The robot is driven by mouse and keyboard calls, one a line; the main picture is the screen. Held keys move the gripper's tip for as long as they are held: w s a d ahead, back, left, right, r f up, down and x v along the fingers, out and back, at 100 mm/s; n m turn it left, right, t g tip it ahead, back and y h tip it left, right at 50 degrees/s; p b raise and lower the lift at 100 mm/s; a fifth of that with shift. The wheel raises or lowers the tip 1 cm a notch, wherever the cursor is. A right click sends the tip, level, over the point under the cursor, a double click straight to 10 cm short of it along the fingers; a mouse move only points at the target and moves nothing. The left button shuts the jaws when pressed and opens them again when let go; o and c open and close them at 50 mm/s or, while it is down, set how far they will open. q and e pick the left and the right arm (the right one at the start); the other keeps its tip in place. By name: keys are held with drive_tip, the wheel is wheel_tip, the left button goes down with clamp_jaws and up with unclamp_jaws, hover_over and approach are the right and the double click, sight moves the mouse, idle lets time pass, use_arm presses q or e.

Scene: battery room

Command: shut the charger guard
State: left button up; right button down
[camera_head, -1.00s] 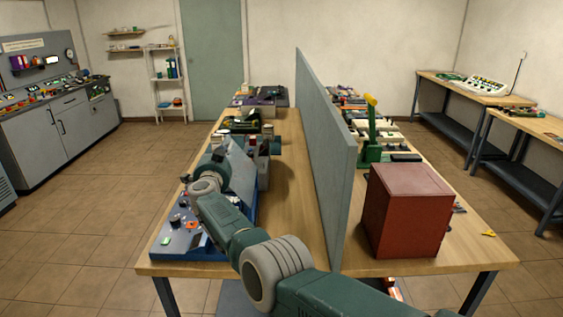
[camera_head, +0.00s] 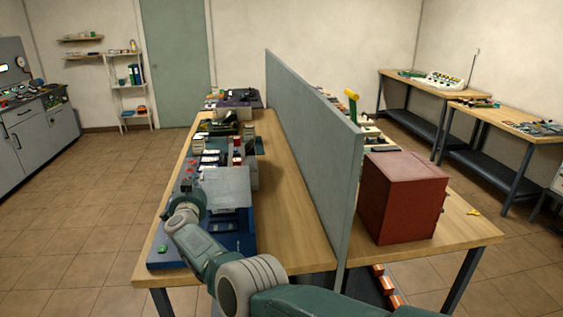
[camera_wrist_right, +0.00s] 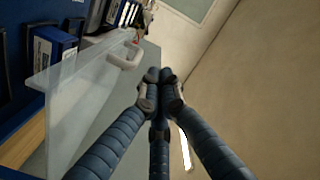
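The charger guard is a pale, see-through panel (camera_head: 228,186) above the blue charger unit (camera_head: 178,258) at the left front of the table. It looks raised at an angle; its exact tilt is hard to judge. In the right wrist view the guard (camera_wrist_right: 75,105) stands left of my fingers, with a gap showing beside a blue surface. My right gripper (camera_head: 190,190) is at the guard's left side, small and partly hidden by its wrist. In the wrist view its fingertips (camera_wrist_right: 160,76) are together with nothing between them; contact with the guard cannot be told. My left gripper is not in view.
A grey upright divider (camera_head: 315,150) runs along the table (camera_head: 290,235). Bare tabletop lies between it and the charger. A red-brown box (camera_head: 405,195) stands right of the divider. Other devices line the left side behind the charger.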

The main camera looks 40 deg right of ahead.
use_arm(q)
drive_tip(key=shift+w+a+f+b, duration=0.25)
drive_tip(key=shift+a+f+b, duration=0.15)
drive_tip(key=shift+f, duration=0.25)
use_arm(e)
drive_tip(key=shift+w+a+f, duration=0.15)
drive_tip(key=shift+a+f, duration=0.05)
drive_tip(key=shift+f, duration=0.7)
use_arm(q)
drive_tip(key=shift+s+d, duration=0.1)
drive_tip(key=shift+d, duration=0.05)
use_arm(e)
drive_tip(key=shift+r, duration=0.1)
